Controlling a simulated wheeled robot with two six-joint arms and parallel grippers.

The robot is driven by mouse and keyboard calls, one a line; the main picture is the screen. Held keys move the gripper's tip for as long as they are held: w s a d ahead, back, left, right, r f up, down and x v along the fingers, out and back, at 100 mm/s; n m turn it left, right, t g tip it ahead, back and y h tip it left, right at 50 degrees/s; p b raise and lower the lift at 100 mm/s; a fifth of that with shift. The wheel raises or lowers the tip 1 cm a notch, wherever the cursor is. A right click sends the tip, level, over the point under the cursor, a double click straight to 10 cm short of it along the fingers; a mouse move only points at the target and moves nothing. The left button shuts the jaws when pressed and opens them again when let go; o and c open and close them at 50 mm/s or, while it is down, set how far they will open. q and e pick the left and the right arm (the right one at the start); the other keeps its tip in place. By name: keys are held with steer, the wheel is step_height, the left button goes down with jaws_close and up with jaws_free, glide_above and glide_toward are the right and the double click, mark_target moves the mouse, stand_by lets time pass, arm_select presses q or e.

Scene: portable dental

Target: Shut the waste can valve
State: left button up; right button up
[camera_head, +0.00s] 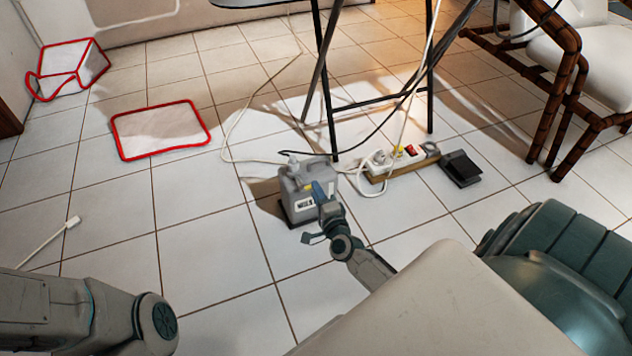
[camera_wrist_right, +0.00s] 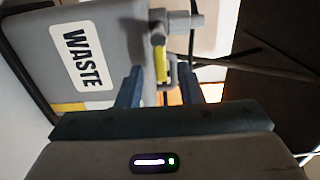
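The grey waste can (camera_head: 297,185) stands on the tiled floor in the middle of the head view. Its "WASTE" label (camera_wrist_right: 82,57) is turned sideways in the right wrist view. The valve (camera_wrist_right: 160,22) sticks out beside the can, with a yellow lever (camera_wrist_right: 160,62). My right gripper (camera_head: 320,193) is in front of the can and partly covers it. In the right wrist view its fingers (camera_wrist_right: 170,88) are apart, with the lever in the gap between them; I see no clear contact. My left arm shows at the lower left, but its gripper is out of view.
A power strip (camera_head: 398,162) with cables and a black pedal (camera_head: 460,168) lie right of the can. A black-legged table (camera_head: 326,80) stands behind. A brown-framed chair (camera_head: 565,70) is at upper right.

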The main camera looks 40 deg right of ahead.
steer(key=p+v, duration=0.1)
steer(key=v, duration=0.8)
steer(key=shift+s+a+p, duration=0.15)
steer(key=shift+s+p, duration=0.15)
steer(key=shift+s, duration=0.05)
